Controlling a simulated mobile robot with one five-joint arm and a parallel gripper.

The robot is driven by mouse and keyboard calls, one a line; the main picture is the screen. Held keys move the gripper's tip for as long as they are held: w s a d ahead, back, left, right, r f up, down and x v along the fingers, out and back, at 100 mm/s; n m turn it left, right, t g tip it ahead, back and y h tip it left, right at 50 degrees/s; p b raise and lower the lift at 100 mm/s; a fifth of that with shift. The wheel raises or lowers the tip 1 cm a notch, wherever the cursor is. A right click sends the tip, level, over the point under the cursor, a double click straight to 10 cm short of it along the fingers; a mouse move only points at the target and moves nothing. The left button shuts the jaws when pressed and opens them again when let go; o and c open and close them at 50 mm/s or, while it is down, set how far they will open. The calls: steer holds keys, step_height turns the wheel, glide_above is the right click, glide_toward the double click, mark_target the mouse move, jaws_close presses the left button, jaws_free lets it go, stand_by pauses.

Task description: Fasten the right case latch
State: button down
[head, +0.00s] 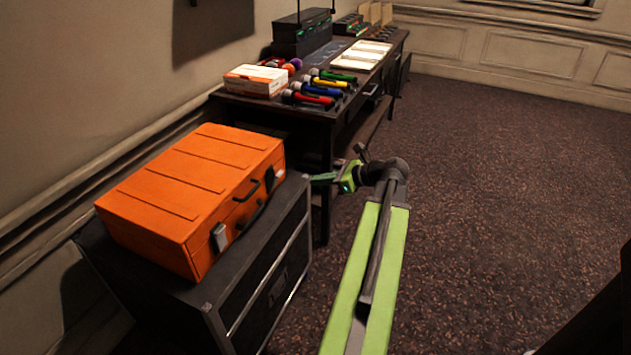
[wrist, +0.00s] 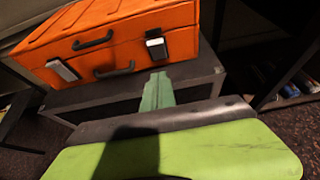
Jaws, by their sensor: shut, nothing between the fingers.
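The orange case (head: 190,190) is closed and sits flat on a black flight case; it also shows in the wrist view (wrist: 150,22). Its front carries a dark handle (wrist: 93,40) and two pale latches. The right latch (wrist: 156,47) has a dark upper part; in the head view it is small at the far end of the front (head: 269,179). The left latch (wrist: 63,70) appears tilted. Whether either latch is fastened I cannot tell. My gripper (head: 322,179) is shut and empty, apart from the case. In the wrist view its green fingers (wrist: 158,82) point just below the right latch.
The black flight case (head: 265,285) has a narrow bare top strip before the orange case. A second dark handle (wrist: 114,70) hangs low on the front. Behind stands a dark desk (head: 285,125) with coloured microphones (head: 312,97) and a white-orange box (head: 256,80). Open carpet lies right.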

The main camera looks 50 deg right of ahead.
steer(key=b, duration=0.2)
glide_toward(277, 181)
steer(key=f, duration=0.2)
steer(key=shift+w+a+r+p, duration=0.35)
steer(key=shift+w+r, duration=0.15)
steer(key=shift+w, duration=0.3)
steer(key=shift+w+a+r+p, duration=0.3)
steer(key=shift+w+r, duration=0.2)
steer(key=shift+w, duration=0.3)
